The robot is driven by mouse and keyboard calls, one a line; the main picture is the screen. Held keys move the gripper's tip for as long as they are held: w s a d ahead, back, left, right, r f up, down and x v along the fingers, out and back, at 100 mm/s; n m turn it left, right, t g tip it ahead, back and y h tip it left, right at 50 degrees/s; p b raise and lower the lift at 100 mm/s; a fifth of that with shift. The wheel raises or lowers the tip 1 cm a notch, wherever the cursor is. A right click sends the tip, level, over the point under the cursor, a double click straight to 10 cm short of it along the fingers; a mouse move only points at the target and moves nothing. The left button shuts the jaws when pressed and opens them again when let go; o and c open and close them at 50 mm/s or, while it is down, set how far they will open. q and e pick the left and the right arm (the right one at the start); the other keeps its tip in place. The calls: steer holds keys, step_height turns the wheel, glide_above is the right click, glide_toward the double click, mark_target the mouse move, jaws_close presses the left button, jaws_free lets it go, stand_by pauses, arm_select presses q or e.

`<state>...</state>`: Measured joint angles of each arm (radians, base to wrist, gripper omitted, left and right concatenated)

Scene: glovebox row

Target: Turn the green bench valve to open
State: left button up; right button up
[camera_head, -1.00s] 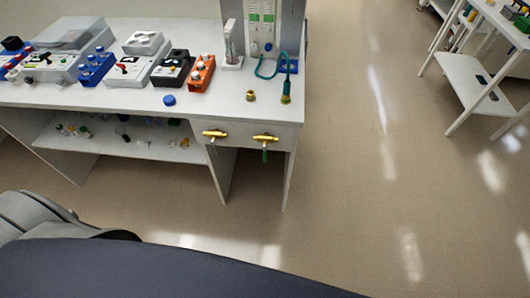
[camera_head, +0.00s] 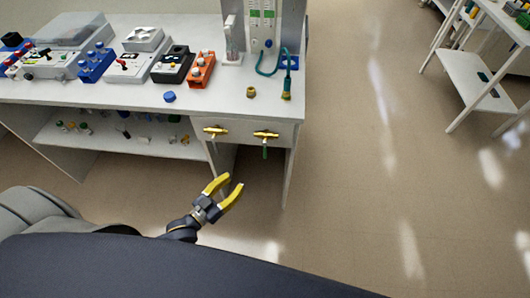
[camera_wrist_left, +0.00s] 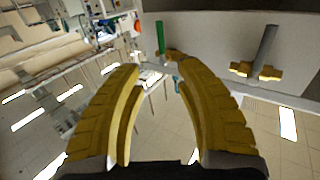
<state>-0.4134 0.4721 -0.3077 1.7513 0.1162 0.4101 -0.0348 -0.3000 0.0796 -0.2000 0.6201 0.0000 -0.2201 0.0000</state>
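The green bench valve (camera_head: 265,134) is a brass fitting on the bench's front panel, right of a second brass valve (camera_head: 215,131). Its green handle (camera_head: 265,152) hangs down. My left gripper (camera_head: 229,186) has yellow fingers and is open and empty, below and in front of the two valves, apart from both. In the left wrist view the green handle (camera_wrist_left: 160,38) shows beyond the gap between the open fingers (camera_wrist_left: 157,78). The second valve's grey handle (camera_wrist_left: 268,45) is to the right there. My right gripper is not in view.
The white bench (camera_head: 130,95) carries instruments, a blue cap (camera_head: 169,96), a small brass fitting (camera_head: 251,92) and a teal hose (camera_head: 268,70). A shelf (camera_head: 125,142) with small parts lies under it. A white cart (camera_head: 475,85) stands at right. The floor between is clear.

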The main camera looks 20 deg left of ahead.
mark_target(265, 153)
arm_select(q)
steer(key=x, duration=1.7)
steer(key=shift+w+r, duration=0.15)
steer(key=shift+c, duration=0.4)
jaws_close()
